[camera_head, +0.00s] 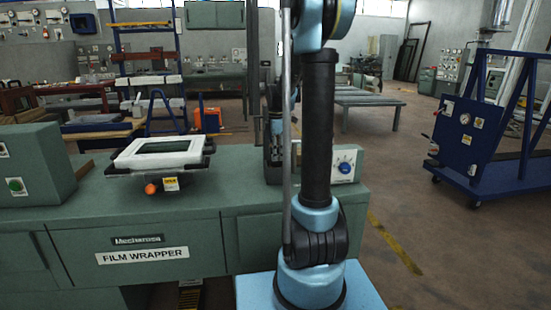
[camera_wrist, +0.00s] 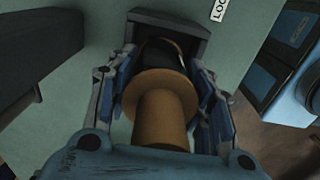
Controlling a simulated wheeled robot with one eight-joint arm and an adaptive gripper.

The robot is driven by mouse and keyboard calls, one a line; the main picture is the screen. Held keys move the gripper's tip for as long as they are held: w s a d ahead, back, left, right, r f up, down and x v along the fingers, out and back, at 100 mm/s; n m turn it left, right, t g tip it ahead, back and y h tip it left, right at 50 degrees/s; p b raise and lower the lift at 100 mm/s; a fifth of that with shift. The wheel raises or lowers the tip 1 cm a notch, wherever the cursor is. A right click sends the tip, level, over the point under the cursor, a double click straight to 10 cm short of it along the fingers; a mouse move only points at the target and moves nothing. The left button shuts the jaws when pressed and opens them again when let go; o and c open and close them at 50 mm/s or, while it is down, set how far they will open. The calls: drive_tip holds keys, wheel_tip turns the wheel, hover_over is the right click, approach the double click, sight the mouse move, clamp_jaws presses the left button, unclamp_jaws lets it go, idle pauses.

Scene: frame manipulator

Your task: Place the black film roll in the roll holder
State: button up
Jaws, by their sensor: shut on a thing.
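The film roll, with a brown core (camera_wrist: 160,105) and a black band (camera_wrist: 152,52), is between the fingers of my gripper (camera_wrist: 163,65) in the wrist view. My gripper is shut on it. A dark grey box-like holder (camera_wrist: 192,32) lies just beyond the roll's far end. I cannot tell whether the roll touches the holder or sits inside it. In the head view a dark holder (camera_head: 272,170) stands on the green film wrapper bench, left of my arm. My arm hides most of the gripper and roll there.
The green bench (camera_head: 235,185) carries a white framed pad (camera_head: 160,147) and a box with a blue knob (camera_head: 346,167). A green control box (camera_head: 35,165) stands at the left. A blue cart (camera_head: 470,150) stands at the right, with open floor before it.

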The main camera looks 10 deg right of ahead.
drive_tip(key=shift+f, duration=0.8)
drive_tip(key=o, duration=1.2)
drive_tip(key=shift+f, duration=0.1)
drive_tip(key=shift+o, duration=0.2)
